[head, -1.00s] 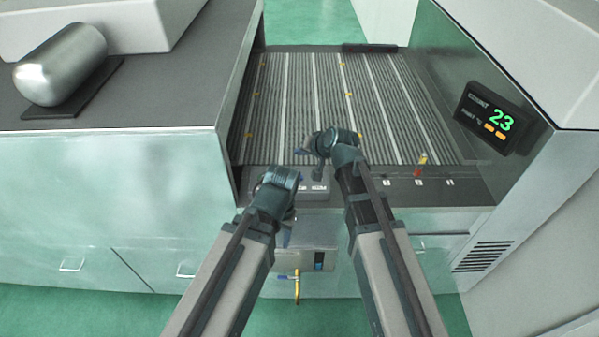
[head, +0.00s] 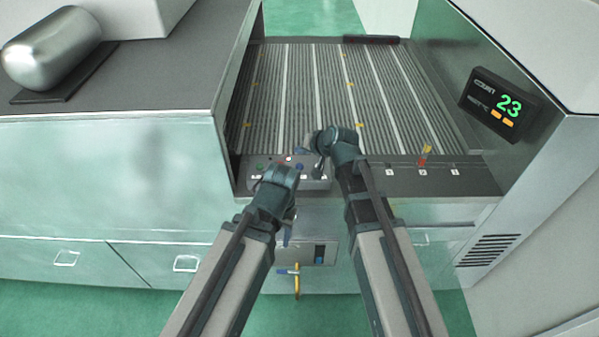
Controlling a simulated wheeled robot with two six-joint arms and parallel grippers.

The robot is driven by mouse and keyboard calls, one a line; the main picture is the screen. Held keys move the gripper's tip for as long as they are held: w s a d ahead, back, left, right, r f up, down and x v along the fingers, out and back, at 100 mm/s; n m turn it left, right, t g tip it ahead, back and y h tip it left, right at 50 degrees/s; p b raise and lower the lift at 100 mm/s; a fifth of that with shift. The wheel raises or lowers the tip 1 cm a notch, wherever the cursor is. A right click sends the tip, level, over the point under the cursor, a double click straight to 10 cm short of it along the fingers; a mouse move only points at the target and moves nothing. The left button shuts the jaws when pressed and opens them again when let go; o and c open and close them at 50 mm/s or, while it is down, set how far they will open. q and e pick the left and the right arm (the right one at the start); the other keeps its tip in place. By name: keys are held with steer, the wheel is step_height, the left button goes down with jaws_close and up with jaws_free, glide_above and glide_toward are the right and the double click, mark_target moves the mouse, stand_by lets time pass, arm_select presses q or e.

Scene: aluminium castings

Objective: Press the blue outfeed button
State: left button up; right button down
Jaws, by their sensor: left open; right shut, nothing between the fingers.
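The button panel (head: 318,184) is a grey box at the front left of the slatted conveyor bed. The blue button (head: 299,167) shows on its top, right of a red-lit button (head: 289,159) and a green button (head: 260,167). My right gripper (head: 319,166) is shut and empty, just right of the blue button over the panel's right part; I cannot tell whether it touches the panel. My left gripper (head: 287,232) is open, lower, in front of the cabinet below the panel. My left wrist hides part of the panel's front.
The ribbed conveyor bed (head: 330,90) lies behind the panel. A display (head: 497,104) reading 23 is on the right wall. A metal cylinder (head: 52,48) lies on the left counter. A yellow-handled valve (head: 297,280) is below.

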mark_target(301, 169)
arm_select(q)
steer(key=shift+f+b, duration=1.4)
steer(key=shift+f, duration=0.55)
arm_select(e)
steer(key=shift+f, duration=1.95)
arm_select(q)
steer(key=shift+f, duration=0.15)
arm_select(e)
steer(key=shift+f, duration=0.1)
arm_select(q)
steer(key=shift+f+b, duration=0.3)
steer(key=shift+b, duration=0.1)
arm_select(e)
steer(key=shift+f, duration=0.3)
arm_select(q)
steer(key=shift+f+b, duration=0.45)
arm_select(e)
steer(key=shift+f, duration=0.5)
arm_select(q)
steer(key=shift+r, duration=0.1)
arm_select(e)
steer(key=shift+r, duration=0.1)
arm_select(q)
steer(key=shift+r+p, duration=0.8)
steer(key=shift+p, duration=0.1)
arm_select(e)
steer(key=shift+r, duration=0.85)
arm_select(q)
steer(key=shift+r, duration=0.1)
